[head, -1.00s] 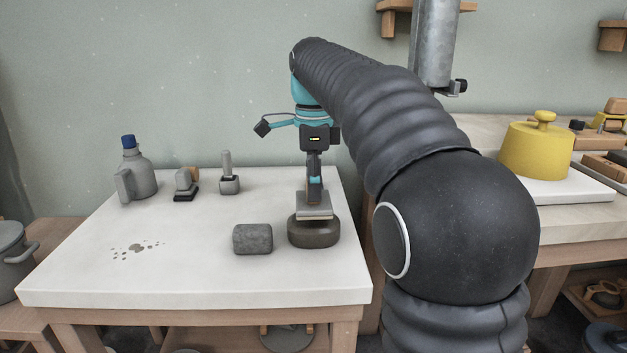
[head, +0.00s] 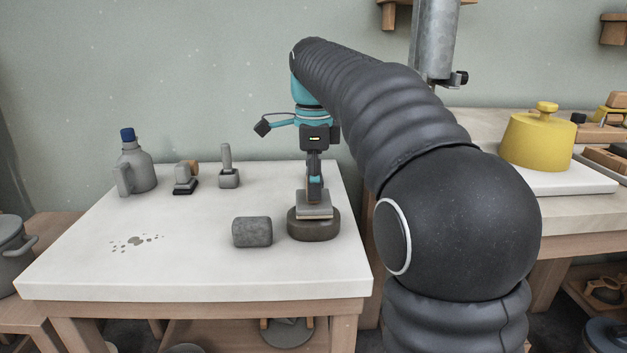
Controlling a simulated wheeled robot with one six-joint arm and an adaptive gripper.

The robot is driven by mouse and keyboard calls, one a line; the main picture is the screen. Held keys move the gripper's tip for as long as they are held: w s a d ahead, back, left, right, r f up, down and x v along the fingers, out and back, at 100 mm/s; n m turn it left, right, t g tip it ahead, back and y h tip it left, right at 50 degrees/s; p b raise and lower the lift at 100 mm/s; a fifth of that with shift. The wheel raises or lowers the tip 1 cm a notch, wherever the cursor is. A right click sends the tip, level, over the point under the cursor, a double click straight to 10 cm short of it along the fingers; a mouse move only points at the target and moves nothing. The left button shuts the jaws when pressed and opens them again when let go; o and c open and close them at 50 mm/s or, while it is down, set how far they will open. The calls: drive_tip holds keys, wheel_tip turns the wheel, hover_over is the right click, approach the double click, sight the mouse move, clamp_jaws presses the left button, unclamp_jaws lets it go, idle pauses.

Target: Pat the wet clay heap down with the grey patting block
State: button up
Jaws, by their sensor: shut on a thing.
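The wet clay heap (head: 313,230) is a dark brown, low round mound near the right front of the white table. My gripper (head: 314,183) points straight down above the heap and is shut on the upper part of the block. The fingertips are small in the view, and the top of the heap is partly hidden by the block.
A dark grey lump (head: 252,232) lies just left of the heap. A grey jug with a blue cap (head: 137,170), a small grey tool (head: 186,178) and a grey handled block (head: 228,170) stand at the back left.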

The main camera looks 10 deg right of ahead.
drive_tip(key=shift+f, duration=0.5)
drive_tip(key=shift+f, duration=0.1)
idle(0.4)
idle(0.3)
wheel_tip(320, 180, up, 3)
drive_tip(key=p, duration=0.3)
drive_tip(key=shift+f, duration=0.2)
idle(0.7)
drive_tip(key=shift+f+b, duration=0.8)
drive_tip(key=shift+f, duration=0.7)
drive_tip(key=shift+r, duration=0.1)
idle(0.5)
